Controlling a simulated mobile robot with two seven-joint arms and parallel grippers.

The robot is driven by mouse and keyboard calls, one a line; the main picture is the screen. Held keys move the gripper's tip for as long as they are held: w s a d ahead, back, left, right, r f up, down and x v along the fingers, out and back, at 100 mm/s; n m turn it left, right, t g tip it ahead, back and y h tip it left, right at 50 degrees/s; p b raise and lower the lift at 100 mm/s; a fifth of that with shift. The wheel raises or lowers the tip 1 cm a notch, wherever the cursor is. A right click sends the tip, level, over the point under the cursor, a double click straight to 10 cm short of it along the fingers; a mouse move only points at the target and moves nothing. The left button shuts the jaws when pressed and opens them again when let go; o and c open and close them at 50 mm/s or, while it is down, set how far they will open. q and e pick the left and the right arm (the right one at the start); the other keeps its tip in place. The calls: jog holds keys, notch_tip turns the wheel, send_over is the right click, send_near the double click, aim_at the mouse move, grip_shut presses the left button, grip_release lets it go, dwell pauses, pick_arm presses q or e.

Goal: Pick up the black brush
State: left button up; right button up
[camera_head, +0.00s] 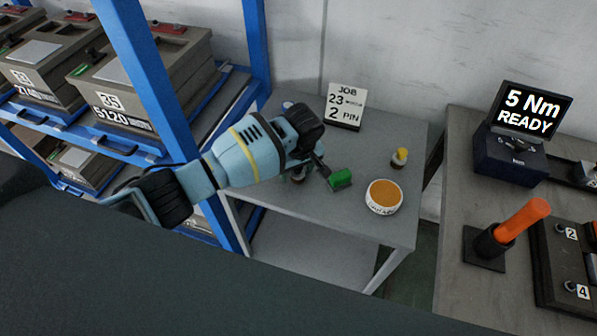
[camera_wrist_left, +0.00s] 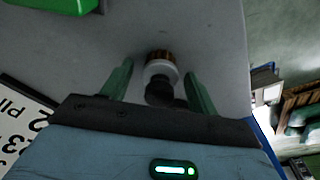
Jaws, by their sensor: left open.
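The black brush (camera_wrist_left: 160,78) shows in the left wrist view with a dark round knob, a pale collar and brown bristles. It is between the two fingers of my left gripper (camera_wrist_left: 159,74), which are open, with a gap visible on both sides. In the head view my left gripper (camera_head: 311,168) is low over the small grey table. The brush (camera_head: 298,178) is mostly hidden there beneath the gripper. My right gripper is not in view.
On the grey table (camera_head: 350,220), a green block (camera_head: 340,179) sits close beside the gripper. An orange-filled round tub (camera_head: 383,196), a yellow-topped piece (camera_head: 400,156) and a job card (camera_head: 345,106) stand around. A blue rack (camera_head: 165,95) rises at left.

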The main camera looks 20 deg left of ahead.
aim_at(293, 176)
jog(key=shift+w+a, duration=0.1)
pick_arm(q)
jog(key=c, duration=1.1)
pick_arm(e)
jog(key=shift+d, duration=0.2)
